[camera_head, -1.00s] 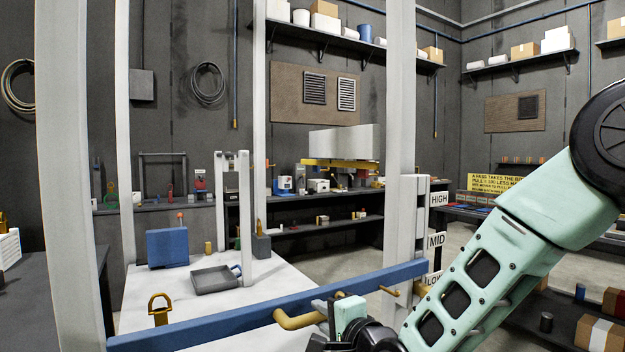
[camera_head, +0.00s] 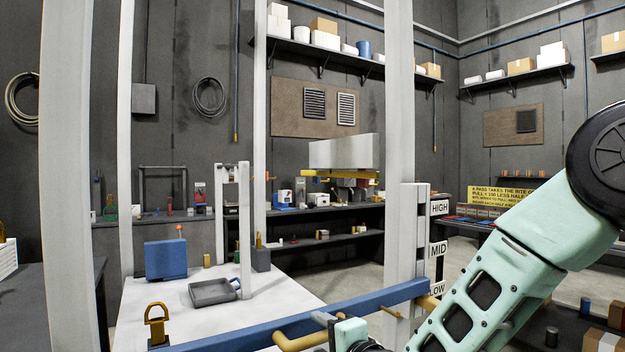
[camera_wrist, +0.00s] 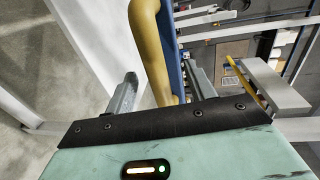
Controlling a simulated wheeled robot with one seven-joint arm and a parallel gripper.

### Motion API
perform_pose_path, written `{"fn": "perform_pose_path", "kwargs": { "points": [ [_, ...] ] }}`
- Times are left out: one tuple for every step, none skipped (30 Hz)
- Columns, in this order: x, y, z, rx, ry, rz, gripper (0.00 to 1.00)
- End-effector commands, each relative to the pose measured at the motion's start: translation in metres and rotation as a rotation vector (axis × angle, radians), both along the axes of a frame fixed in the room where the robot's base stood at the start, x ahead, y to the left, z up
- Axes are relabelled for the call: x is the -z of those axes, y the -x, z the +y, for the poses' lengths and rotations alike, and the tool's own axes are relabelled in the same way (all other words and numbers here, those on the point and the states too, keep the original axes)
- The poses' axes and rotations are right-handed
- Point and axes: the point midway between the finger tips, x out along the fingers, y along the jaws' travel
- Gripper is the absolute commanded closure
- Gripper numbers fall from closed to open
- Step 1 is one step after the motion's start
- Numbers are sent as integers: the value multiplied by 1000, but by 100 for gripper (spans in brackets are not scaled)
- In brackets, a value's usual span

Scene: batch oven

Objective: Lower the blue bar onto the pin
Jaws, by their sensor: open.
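The blue bar (camera_head: 372,302) runs across the head view, its right end at the white post beside the LOW label. A yellow pin (camera_head: 428,303) shows just under that end; whether they touch I cannot tell. A yellow bent handle (camera_head: 300,341) sticks out from the bar. My gripper (camera_head: 335,322) is at this handle, partly cut off by the lower edge. In the wrist view my gripper (camera_wrist: 162,92) is open, with the yellow handle (camera_wrist: 148,45) between its fingers and gaps on both sides. The bar (camera_wrist: 173,60) stands behind the handle.
The white post (camera_head: 412,240) carries HIGH, MID and LOW labels. A white table (camera_head: 285,284) behind the bar holds a grey tray (camera_head: 212,292), a blue box (camera_head: 166,260) and a yellow ring-topped piece (camera_head: 156,322). A light box (camera_head: 345,150) shows above the back shelf.

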Motion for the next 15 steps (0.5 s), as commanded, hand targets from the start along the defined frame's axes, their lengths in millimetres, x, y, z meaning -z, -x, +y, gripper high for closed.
{"fn": "perform_pose_path", "kwargs": {
  "points": [
    [0, 1, -1, 0, 0, 0, 45],
    [-1, 2, -2, 0, 0, 0, 45],
    [-1, 4, -3, 0, 0, 0, 45],
    [-1, 6, -4, 0, 0, 0, 45],
    [-2, 7, -5, 0, 0, 0, 45],
    [-2, 9, -6, 1, 0, 0, 45],
    [-2, 10, -7, 1, 0, 0, 45],
    [-2, 11, -8, 1, 0, 0, 45],
    [-3, 13, -10, 1, 0, 0, 45],
    [-3, 15, -10, 1, 0, -1, 45],
    [-3, 16, -11, 1, 0, -1, 45],
    [-4, 18, -13, 1, 0, -1, 45],
    [-4, 20, -14, 1, 0, -1, 45],
    [-4, 21, -14, 0, 0, 0, 45],
    [-4, 23, -16, 0, 0, 0, 45]
  ]
}}
